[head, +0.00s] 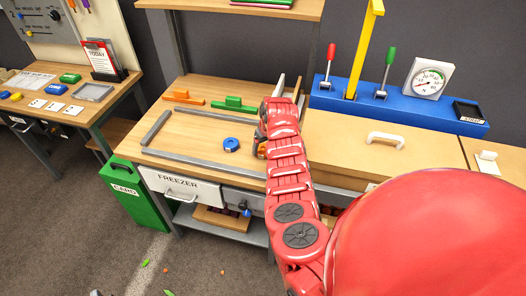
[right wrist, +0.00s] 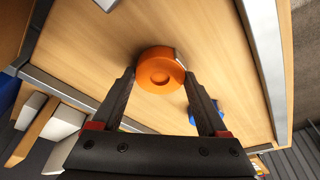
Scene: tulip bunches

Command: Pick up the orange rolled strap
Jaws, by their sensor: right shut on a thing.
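The orange rolled strap (right wrist: 160,70) is a short round roll with a dished face. In the right wrist view it sits between the fingertips of my right gripper (right wrist: 159,76), which is shut on it. In the head view my red right arm covers most of the gripper (head: 261,142) and the strap. I cannot tell whether the strap touches the wooden bench top (head: 190,138) or is just above it. My left gripper is not in view.
A blue roll (head: 231,145) lies on the bench left of my right gripper, inside grey edge rails (head: 205,163). A blue lever panel (head: 400,107) is to the right. The bench's left middle is clear.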

